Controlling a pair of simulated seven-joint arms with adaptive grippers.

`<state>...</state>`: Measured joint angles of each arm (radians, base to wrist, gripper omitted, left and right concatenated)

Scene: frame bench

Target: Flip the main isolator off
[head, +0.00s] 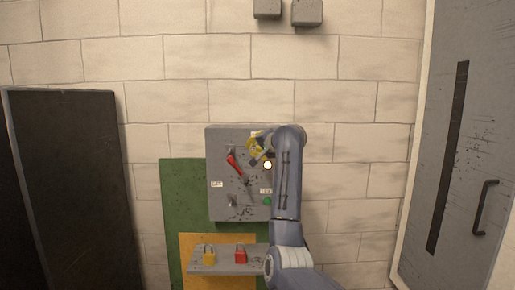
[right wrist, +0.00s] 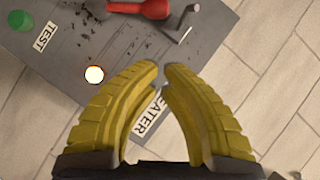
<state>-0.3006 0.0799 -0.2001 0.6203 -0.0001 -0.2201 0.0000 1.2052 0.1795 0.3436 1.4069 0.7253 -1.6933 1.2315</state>
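A grey switch panel (head: 222,205) is on the wall, with a red-handled lever (head: 234,164) on its upper left part, slanting down to the right. The red handle also shows at the top of the right wrist view (right wrist: 152,9), beside a bent metal lever (right wrist: 181,22). Which of these is the main isolator I cannot read from a label. My right gripper (head: 257,146), with yellow fingers, is in front of the panel's upper right, right of the red handle and apart from it. My left gripper is out of view.
The panel has a lit white lamp (head: 267,165), a green button (head: 267,201) labelled TEST, and another small lever (head: 232,201) low on the left. A HEATER label (right wrist: 152,118) is partly behind my fingers. Below, a shelf (head: 224,268) holds yellow (head: 209,258) and red (head: 240,257) padlocks.

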